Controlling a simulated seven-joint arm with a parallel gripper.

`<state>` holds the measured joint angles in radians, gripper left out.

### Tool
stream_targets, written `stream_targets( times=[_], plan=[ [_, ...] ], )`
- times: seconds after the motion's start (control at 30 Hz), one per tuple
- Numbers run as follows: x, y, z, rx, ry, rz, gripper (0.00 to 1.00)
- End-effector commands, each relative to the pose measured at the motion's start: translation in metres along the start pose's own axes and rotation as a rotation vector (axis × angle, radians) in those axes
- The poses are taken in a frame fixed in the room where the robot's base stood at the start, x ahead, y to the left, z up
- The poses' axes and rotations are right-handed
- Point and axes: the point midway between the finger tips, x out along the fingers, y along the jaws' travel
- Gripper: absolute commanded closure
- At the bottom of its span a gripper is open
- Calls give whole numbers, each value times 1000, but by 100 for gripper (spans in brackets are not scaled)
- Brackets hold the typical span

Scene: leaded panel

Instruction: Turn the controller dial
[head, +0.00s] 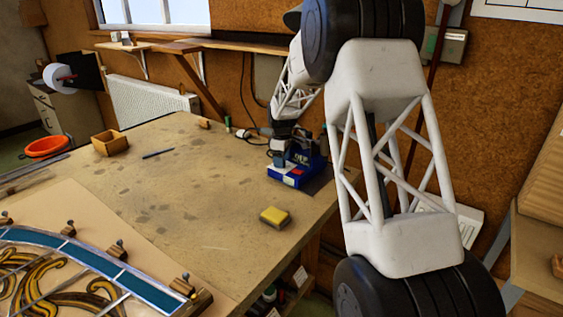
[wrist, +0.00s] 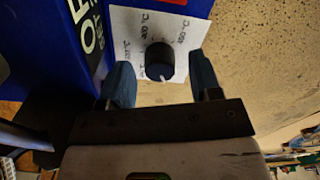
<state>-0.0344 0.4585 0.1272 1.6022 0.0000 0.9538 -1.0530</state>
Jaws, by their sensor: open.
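The controller (head: 291,174) is a blue box on the far right part of the workbench in the head view. In the wrist view its blue side (wrist: 40,55) fills the left, with a white paper label with handwritten marks. The dial (wrist: 160,60) is a round black knob with a light pointer mark, on the label. My gripper (wrist: 162,83) is open, one blue-grey finger on each side of the dial, with gaps visible between fingers and knob. In the head view my gripper (head: 290,152) is at the controller, partly hidden, and the dial cannot be made out.
A yellow sponge (head: 274,216) lies on the workbench (head: 190,210) nearer me. A small wooden box (head: 110,142) and a dark pen-like item (head: 158,153) lie farther left. A leaded glass panel (head: 90,270) is at the front left. The bench middle is clear.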

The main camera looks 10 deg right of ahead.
Motion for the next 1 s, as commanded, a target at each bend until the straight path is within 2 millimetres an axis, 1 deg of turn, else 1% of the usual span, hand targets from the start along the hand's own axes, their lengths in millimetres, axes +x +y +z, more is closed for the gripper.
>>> stream_targets(
  times=[0.13, 0.47, 0.5, 0.77, 0.8, 1.0],
  plan=[
    [8, 0, 0, 0, 0, 0, 42],
    [10, 0, 0, 0, 0, 0, 42],
    [10, 0, 0, 0, 0, 0, 48],
    [10, 0, 0, 0, 0, 0, 88],
    [10, 0, 0, 0, 0, 0, 91],
    [10, 0, 0, 10, 0, 0, 91]
  ],
)
